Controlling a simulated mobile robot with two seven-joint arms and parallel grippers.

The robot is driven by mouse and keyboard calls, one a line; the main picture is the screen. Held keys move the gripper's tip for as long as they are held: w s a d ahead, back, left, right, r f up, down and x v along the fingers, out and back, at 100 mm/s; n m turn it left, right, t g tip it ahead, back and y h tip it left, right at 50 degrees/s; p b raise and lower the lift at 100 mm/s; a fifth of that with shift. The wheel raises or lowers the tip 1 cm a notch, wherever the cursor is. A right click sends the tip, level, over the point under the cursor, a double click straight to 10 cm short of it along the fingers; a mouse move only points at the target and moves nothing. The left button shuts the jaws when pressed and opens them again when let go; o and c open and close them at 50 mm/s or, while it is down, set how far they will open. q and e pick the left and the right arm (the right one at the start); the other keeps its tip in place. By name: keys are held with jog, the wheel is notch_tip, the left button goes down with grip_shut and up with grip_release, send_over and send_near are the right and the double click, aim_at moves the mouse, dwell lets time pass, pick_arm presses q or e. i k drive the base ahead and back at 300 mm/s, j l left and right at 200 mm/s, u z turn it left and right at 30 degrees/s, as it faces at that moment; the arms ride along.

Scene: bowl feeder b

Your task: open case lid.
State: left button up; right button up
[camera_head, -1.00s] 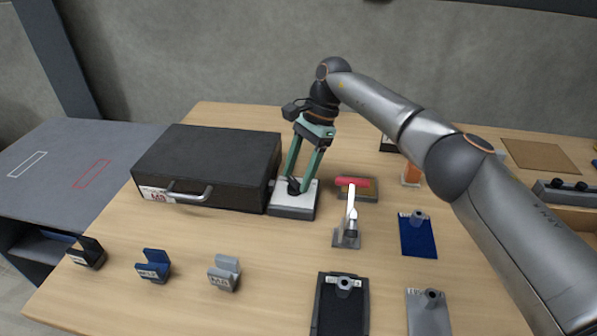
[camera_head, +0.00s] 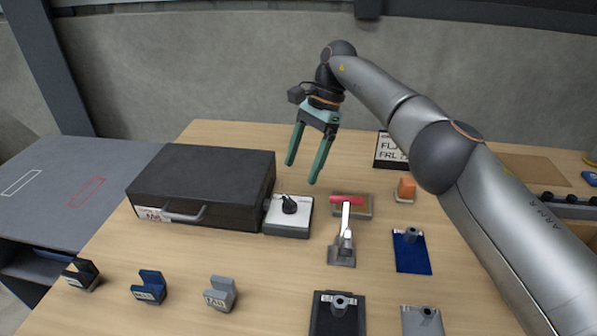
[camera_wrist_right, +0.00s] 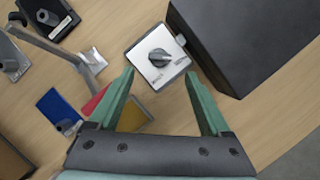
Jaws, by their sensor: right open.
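The black case (camera_head: 203,180) lies shut on the left of the wooden table, with a grey handle (camera_head: 185,216) and a label on its front side. In the right wrist view the case (camera_wrist_right: 240,40) fills the upper right. My right gripper (camera_head: 303,172) is open and empty, raised above the table to the right of the case. Below it stands a light box with a black knob (camera_head: 289,204), touching or close beside the case. The knob also shows between and beyond the fingers in the wrist view (camera_wrist_right: 160,58). My left gripper is not in view.
A toggle clamp with a red handle (camera_head: 347,200) stands right of the knob box. An orange block (camera_head: 406,187), a blue plate (camera_head: 411,252) and a dark plate (camera_head: 322,320) lie further right and front. Several small holders, one blue (camera_head: 149,287), line the front left.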

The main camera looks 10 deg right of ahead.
aim_at(219, 180)
jog(key=k+j, duration=0.2)
jog(key=k, duration=0.3)
jog(key=k+j, duration=0.2)
jog(key=k, duration=0.3)
